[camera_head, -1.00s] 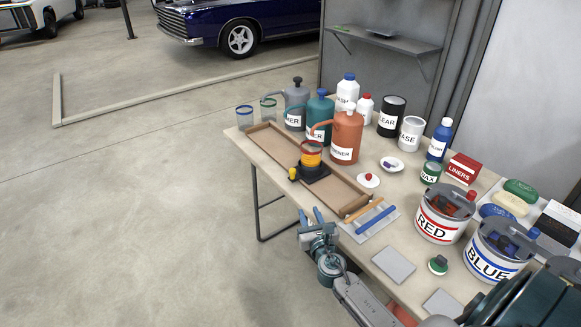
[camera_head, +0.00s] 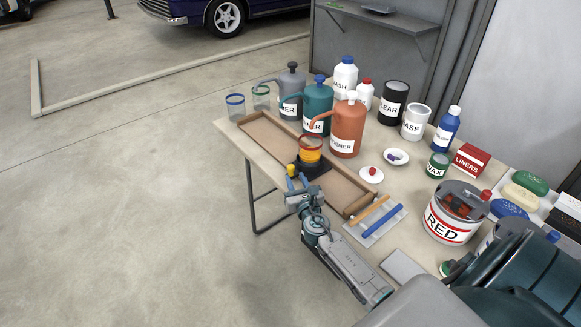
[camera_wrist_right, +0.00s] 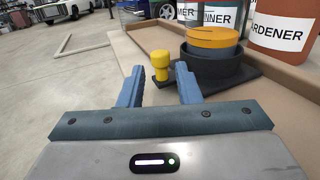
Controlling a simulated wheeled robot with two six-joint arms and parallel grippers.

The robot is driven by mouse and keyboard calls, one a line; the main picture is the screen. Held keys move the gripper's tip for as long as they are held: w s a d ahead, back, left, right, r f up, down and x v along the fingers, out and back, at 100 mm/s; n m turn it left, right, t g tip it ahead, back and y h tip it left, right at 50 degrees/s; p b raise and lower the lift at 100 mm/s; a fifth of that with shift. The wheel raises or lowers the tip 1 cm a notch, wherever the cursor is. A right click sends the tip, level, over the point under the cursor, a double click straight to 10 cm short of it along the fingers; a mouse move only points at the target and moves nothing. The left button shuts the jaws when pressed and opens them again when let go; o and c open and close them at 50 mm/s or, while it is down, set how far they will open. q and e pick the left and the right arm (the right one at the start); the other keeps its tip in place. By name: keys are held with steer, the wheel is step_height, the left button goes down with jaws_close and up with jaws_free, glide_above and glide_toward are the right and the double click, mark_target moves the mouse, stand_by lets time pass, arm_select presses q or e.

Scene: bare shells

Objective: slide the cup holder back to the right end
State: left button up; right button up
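The cup holder is a black block (camera_head: 311,171) with a dark ring, standing in a long shallow wooden tray (camera_head: 259,140), somewhat right of the tray's middle. A cup with yellow and orange bands (camera_head: 310,150) sits in the ring; it also shows in the right wrist view (camera_wrist_right: 212,38). A yellow knob (camera_wrist_right: 160,66) stands on the holder's near-left edge. My right gripper (camera_head: 297,185) is open, with blue fingers. In the right wrist view the knob appears between and just beyond the fingertips (camera_wrist_right: 158,74), with no visible contact. My left gripper is not in view.
Several labelled cans (camera_head: 349,130) stand behind the tray. Glass jars (camera_head: 235,105) are at its far left end. A blue rod (camera_head: 381,220) and an orange stick lie by its right end. A red-labelled paint tin (camera_head: 452,218) is at right. Floor left of the table is clear.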

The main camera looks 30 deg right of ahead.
mark_target(292, 171)
steer(key=x, duration=0.5)
steer(key=shift+f, duration=0.15)
steer(key=shift+x, duration=0.75)
steer(key=shift+s, duration=0.1)
jaws_close()
